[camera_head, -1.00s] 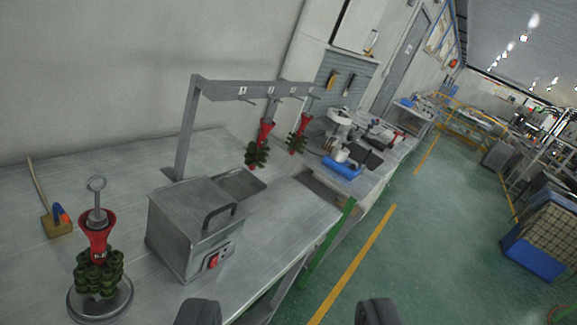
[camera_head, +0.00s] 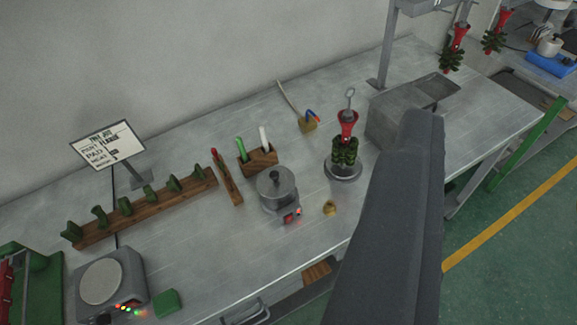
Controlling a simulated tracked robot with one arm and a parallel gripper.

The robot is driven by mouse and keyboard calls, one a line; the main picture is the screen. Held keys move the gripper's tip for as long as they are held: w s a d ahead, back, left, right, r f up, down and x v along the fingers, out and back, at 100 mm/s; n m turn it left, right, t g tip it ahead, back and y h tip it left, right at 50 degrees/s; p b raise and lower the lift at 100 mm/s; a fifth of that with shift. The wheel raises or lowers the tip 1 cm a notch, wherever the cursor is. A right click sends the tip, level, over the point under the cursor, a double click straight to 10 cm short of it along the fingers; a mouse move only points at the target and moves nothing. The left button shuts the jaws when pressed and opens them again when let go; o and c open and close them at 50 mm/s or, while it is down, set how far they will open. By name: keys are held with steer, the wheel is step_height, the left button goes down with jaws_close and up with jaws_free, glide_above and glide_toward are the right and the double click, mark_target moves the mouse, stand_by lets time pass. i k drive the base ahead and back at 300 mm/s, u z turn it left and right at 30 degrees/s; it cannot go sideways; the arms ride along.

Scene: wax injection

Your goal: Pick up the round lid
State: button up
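The round lid (camera_head: 276,180) looks like the grey metal disc with a small dark knob on top of a small round heating pot (camera_head: 281,203). The pot stands near the middle of the workbench, with a red switch box at its front. A large dark grey part of my own arm or gripper (camera_head: 395,230) rises from the bottom edge to the right of the pot, apart from the lid in the picture. I cannot make out two fingertips or whether they are open or shut. Nothing is seen held.
The grey bench (camera_head: 215,270) carries a wooden rack of green wax pieces (camera_head: 150,208), a wooden tool block (camera_head: 257,160), a round-plated device (camera_head: 105,285) and a red-and-green wax tree (camera_head: 345,145) on a round base. A metal box (camera_head: 395,118) stands at right. A sign (camera_head: 107,147) stands behind.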

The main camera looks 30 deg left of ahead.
mark_target(276, 182)
steer(key=z, duration=1.15)
steer(key=k, duration=0.9)
steer(key=u, duration=0.7)
steer(key=i, duration=1)
steer(key=z, duration=0.05)
